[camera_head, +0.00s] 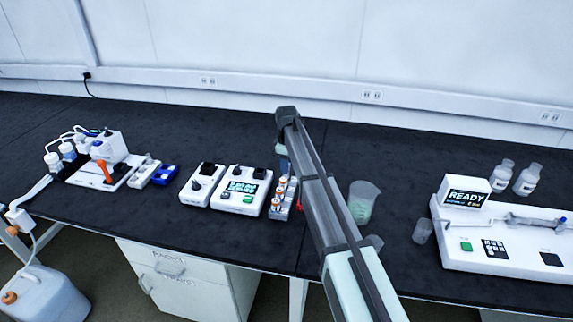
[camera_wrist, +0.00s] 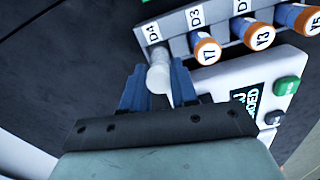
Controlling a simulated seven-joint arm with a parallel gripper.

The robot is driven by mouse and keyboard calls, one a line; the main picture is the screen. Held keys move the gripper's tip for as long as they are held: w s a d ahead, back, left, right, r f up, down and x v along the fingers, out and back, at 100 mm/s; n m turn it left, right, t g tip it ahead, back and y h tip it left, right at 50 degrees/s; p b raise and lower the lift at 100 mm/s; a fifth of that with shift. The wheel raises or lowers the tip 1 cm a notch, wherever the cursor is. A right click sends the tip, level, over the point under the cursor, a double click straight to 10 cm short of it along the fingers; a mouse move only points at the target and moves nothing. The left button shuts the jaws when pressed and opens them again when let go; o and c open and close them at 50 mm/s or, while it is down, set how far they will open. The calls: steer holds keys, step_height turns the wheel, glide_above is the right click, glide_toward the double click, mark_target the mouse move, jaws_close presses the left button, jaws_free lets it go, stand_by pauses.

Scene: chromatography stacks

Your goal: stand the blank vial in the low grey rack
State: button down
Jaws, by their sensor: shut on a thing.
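My gripper (camera_wrist: 158,88) has blue fingers and is shut on a whitish, unlabelled vial (camera_wrist: 158,72), the blank vial. The vial's far end is at the D4 label of the grey rack (camera_wrist: 176,22) in the wrist view. I cannot tell whether it stands in that slot or is just in front of or above it. The rack holds several blue vials with orange caps, marked Y7 (camera_wrist: 207,52), Y3 (camera_wrist: 261,37) and Y5. In the head view the rack (camera_head: 287,214) is partly beside my arm, which hides most of my gripper and the held vial.
A white device with a lit screen (camera_head: 242,189) stands directly left of the rack. Right of my arm are a large beaker (camera_head: 362,200), a small cup (camera_head: 422,231) and a white READY machine (camera_head: 490,250). The dark bench behind the rack is clear.

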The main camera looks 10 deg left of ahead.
steer(key=shift+f, duration=1.25)
stand_by(0.4)
steer(key=c, duration=0.8)
jaws_free()
steer(key=shift+r, duration=4.05)
